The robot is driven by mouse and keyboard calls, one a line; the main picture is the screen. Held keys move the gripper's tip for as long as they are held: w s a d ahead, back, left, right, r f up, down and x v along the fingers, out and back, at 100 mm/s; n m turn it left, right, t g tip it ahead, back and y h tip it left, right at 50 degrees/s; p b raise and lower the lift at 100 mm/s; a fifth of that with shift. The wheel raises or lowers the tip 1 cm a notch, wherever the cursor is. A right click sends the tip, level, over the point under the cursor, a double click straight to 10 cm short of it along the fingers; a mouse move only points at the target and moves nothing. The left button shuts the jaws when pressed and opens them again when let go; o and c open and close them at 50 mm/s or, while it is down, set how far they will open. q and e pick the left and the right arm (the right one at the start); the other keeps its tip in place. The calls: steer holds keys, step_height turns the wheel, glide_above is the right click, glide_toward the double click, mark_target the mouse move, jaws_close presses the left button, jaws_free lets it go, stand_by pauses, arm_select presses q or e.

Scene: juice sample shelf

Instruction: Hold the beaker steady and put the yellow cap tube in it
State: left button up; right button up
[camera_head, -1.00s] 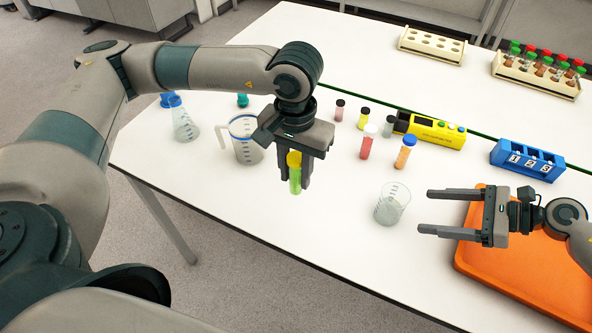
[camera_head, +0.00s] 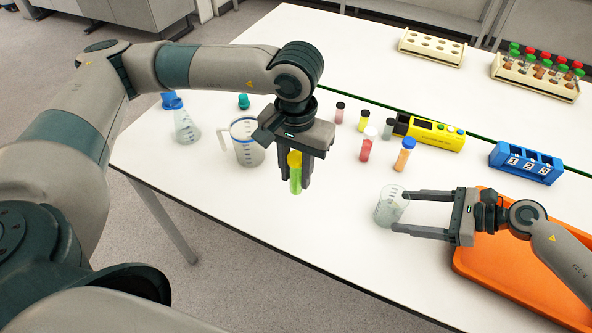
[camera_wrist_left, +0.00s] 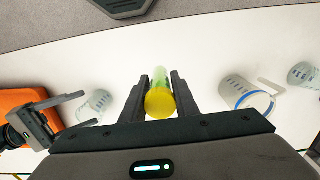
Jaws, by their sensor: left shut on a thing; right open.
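The yellow cap tube (camera_head: 295,174), with green contents, is upright in my left gripper (camera_head: 293,172), which is shut on it above the table. It also shows between the fingers in the left wrist view (camera_wrist_left: 160,97). The clear beaker (camera_head: 391,206) stands upright on the table, to the right of the tube. My right gripper (camera_head: 407,211) is open, with its fingertips at the beaker, one on the far side and one on the near side. I cannot tell whether they touch it. The beaker also shows at the left of the left wrist view (camera_wrist_left: 94,106).
An orange tray (camera_head: 490,276) lies beneath my right arm. A jug (camera_head: 246,150) and a flask (camera_head: 186,128) stand left of the tube. Several capped tubes, a yellow device (camera_head: 432,133) and a blue numbered rack (camera_head: 526,162) are behind. The table between tube and beaker is clear.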

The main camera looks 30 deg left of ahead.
mark_target(393, 210)
arm_select(q)
steer(key=shift+f+b, duration=0.4)
steer(key=shift+b, duration=0.1)
arm_select(e)
steer(key=shift+x, duration=1.1)
arm_select(q)
steer(key=shift+f+b, duration=0.3)
arm_select(e)
steer(key=shift+x, duration=1.05)
steer(key=shift+c, duration=0.2)
steer(key=c, duration=0.7)
